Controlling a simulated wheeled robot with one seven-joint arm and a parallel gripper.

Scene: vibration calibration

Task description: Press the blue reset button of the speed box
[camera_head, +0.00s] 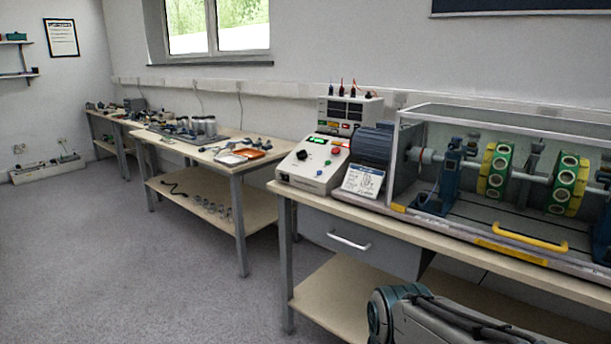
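The speed box (300,176) is a white box with a sloped front panel at the left end of the near bench. Its panel carries a lit green display (317,140), a dark knob (302,155), a red button (336,151) and small coloured controls. A small bluish spot low on the panel (319,173) looks like the blue reset button, but it is too small to be sure. Part of my arm (430,318), grey and teal, shows at the bottom right, below the bench top. My gripper is out of view.
A printed card (363,181) leans beside the speed box, before a dark motor housing (371,146). A clear-walled rotor rig with a yellow handle (530,240) fills the bench's right. A drawer (350,240) sits under the top. The floor (130,270) at left is clear.

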